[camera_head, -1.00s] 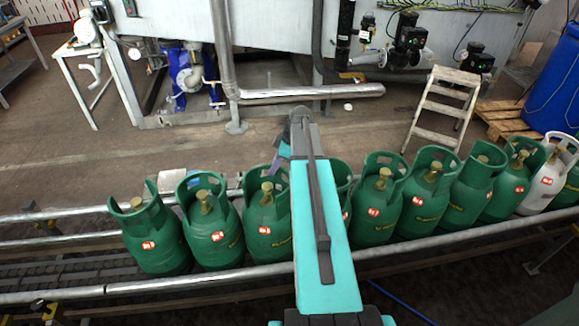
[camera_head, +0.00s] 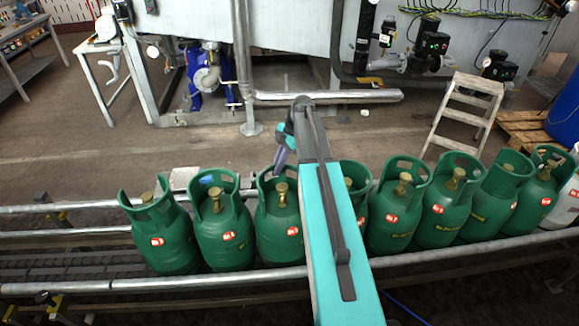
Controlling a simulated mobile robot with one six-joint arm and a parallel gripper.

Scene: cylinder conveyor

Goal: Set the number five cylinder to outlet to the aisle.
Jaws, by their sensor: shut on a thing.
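A row of green gas cylinders stands upright on the conveyor. Each has a brass valve inside a cut-out collar and a small red and white label; the numbers are too small to read surely, so I cannot tell which is number five. My gripper (camera_head: 281,158) is at the far top edge of the collar of the third green cylinder from the left (camera_head: 277,232), shut on it; its hold is partly hidden. That cylinder stands upright between its neighbours. My arm hides most of the fourth cylinder (camera_head: 355,186).
The conveyor has a metal front rail (camera_head: 210,280) and a back rail (camera_head: 80,207). The aisle floor (camera_head: 130,155) behind it is mostly clear. A step ladder (camera_head: 465,112), a pallet (camera_head: 522,125) and a blue drum (camera_head: 566,118) stand at the back right.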

